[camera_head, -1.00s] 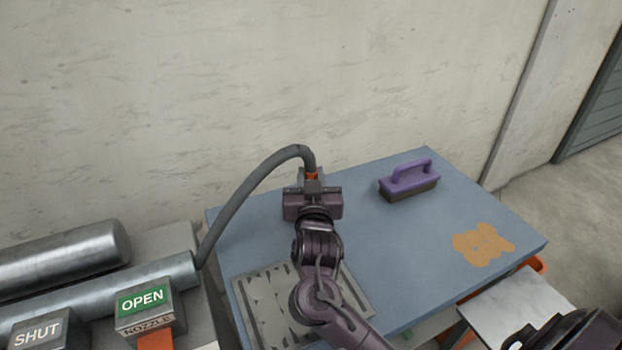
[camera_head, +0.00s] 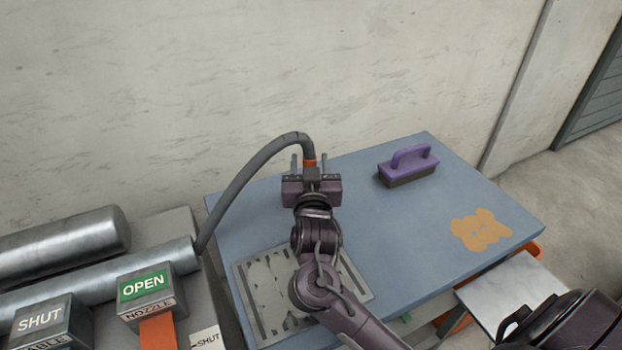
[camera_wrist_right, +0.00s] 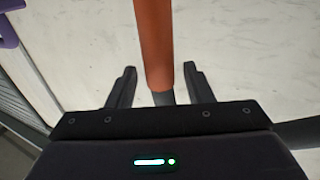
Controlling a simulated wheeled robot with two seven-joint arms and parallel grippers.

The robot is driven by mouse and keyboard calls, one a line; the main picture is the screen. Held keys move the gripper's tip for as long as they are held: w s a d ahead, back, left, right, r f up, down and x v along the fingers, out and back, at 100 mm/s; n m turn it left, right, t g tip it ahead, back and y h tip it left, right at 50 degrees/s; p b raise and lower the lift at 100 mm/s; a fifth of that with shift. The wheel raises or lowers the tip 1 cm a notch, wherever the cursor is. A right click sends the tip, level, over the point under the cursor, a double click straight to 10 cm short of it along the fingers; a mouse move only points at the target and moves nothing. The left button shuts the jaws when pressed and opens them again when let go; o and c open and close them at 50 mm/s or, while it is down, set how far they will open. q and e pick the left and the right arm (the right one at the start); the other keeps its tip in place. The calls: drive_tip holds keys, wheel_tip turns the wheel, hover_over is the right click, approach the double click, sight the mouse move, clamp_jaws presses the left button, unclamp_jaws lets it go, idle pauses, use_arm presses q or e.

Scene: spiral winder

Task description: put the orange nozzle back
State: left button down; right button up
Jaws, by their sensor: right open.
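The orange nozzle (camera_head: 309,163) shows as a small orange piece at the end of a grey hose (camera_head: 245,175), over the back left of the blue table. My right gripper (camera_head: 309,160) is open, with one finger on each side of the nozzle. In the right wrist view the nozzle (camera_wrist_right: 154,40) stands between the spread fingers of the gripper (camera_wrist_right: 160,69), with gaps on both sides and the dark hose end below it. The gripper body hides what is under the nozzle in the head view. My left gripper is not in view.
A purple-handled brush (camera_head: 408,166) and a tan patch (camera_head: 482,230) are on the blue table (camera_head: 380,250). A slotted grey plate (camera_head: 262,290) lies at its front left. Blocks marked OPEN (camera_head: 145,287) and SHUT (camera_head: 42,320) stand left, near metal cylinders.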

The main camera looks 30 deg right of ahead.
drive_tip(key=p+v, duration=0.3)
drive_tip(key=v, duration=0.8)
drive_tip(key=shift+s+p, duration=0.35)
drive_tip(key=shift+p, duration=0.05)
drive_tip(key=shift+a+r, duration=0.15)
